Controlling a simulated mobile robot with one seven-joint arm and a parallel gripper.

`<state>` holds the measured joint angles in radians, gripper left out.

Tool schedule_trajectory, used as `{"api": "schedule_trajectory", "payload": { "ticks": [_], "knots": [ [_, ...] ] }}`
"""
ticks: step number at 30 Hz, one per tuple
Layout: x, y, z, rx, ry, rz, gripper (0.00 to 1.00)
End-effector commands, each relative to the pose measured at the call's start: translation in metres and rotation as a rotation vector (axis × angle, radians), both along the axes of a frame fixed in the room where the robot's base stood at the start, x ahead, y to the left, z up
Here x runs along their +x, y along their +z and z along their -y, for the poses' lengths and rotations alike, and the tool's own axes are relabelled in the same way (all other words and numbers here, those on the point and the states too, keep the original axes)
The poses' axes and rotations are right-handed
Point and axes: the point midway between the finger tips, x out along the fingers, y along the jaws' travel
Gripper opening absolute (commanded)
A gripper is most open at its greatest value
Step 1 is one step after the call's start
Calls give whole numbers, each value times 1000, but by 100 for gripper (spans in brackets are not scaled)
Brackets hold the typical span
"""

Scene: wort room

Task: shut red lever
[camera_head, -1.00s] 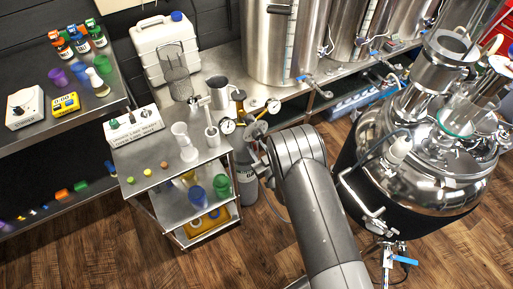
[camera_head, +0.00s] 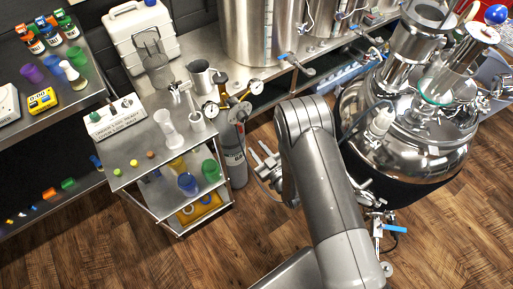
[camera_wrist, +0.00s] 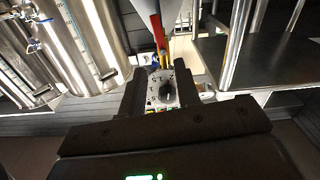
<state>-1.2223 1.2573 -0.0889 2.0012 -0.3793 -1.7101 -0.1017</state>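A slim red piece (camera_wrist: 158,32) shows upright in the wrist view, above the gap between my fingers; I cannot tell whether it is the red lever or how it is set. In the head view I make out no red lever; the valve handles that show are blue, such as the one on the big steel kettle's outlet (camera_head: 395,228). My gripper (camera_head: 264,163) is beside the grey gas cylinder and to the right of the steel cart. In the wrist view my gripper (camera_wrist: 163,88) has its fingers apart, with nothing seen held; a pale panel with a dark knob (camera_wrist: 167,88) shows beyond the gap.
The steel cart (camera_head: 150,172) carries a labelled white box (camera_head: 115,118) and white glassware. The gas cylinder (camera_head: 235,155) with gauges stands by it. Steel tanks (camera_head: 262,30) line the back bench. The large kettle (camera_head: 415,150) is at right. The wooden floor (camera_head: 200,255) in front is clear.

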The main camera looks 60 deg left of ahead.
Motion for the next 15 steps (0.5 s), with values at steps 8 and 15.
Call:
{"api": "schedule_trajectory", "payload": {
  "ticks": [8, 15],
  "knots": [
    [-4, -5, -4, 10, 72, 336, 7],
    [-11, -13, -6, 66, 182, 868, 0]
  ]
}}
